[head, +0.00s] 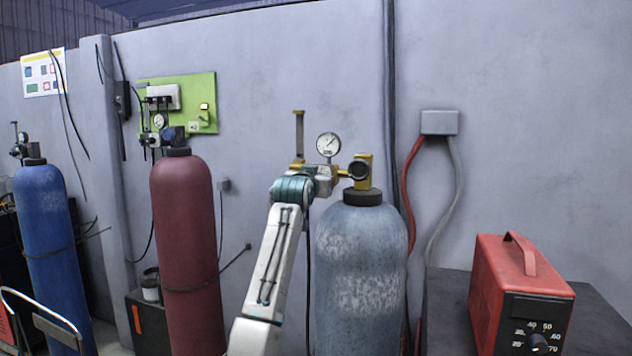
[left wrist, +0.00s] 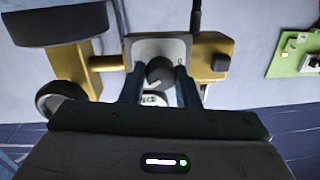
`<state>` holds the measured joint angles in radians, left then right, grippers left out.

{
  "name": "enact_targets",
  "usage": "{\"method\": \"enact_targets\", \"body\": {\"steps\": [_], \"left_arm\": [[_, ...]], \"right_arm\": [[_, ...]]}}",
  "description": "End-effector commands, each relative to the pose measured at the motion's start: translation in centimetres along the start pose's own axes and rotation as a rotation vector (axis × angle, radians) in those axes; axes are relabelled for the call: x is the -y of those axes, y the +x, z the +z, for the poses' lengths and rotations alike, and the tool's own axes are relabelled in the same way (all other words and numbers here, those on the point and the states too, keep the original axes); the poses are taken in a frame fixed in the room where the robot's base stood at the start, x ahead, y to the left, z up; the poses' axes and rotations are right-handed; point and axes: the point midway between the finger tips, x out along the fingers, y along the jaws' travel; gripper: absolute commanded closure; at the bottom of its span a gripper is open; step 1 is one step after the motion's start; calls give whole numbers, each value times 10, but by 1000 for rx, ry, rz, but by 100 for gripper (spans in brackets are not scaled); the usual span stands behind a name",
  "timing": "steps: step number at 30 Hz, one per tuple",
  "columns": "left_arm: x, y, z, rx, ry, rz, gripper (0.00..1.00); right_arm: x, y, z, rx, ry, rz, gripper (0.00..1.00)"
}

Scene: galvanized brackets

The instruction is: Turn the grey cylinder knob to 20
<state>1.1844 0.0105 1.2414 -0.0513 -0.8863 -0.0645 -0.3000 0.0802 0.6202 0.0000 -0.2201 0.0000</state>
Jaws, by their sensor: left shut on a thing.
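The grey cylinder (head: 360,270) stands upright in the middle of the head view, with a brass regulator (head: 364,172) and a round white gauge (head: 328,144) at its top. My left arm reaches up to the regulator, and its gripper (left wrist: 160,82) has its two blue-grey fingers on either side of a dark round knob (left wrist: 160,70), shut on it. The knob sits in front of a light grey plate (left wrist: 158,46) on the brass body. A small white marked patch (left wrist: 152,99) shows below the knob, its figures unreadable. In the head view my arm hides the knob. My right gripper is not in view.
A dark red cylinder (head: 185,250) and a blue cylinder (head: 48,250) stand to the left. A red box with a dial (head: 515,295) sits on a dark surface (head: 595,320) at the right. A green panel (head: 205,90) hangs on the wall.

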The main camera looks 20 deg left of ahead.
Motion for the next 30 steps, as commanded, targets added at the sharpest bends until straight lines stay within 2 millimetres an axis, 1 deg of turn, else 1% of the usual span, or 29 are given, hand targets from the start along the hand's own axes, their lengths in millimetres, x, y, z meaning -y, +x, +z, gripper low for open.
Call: {"method": "enact_targets", "body": {"steps": [1,15,16,19,27,30], "left_arm": [[-1,1,6,11,8,2,94],[-1,2,7,12,20,2,94],[-1,2,7,12,20,2,70],[-1,1,6,9,19,1,50],[0,0,3,3,19,0,50],[0,-3,3,1,19,0,50]], "right_arm": [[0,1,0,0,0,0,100],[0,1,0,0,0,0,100],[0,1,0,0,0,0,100],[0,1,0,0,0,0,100],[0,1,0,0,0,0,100],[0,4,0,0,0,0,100]]}}
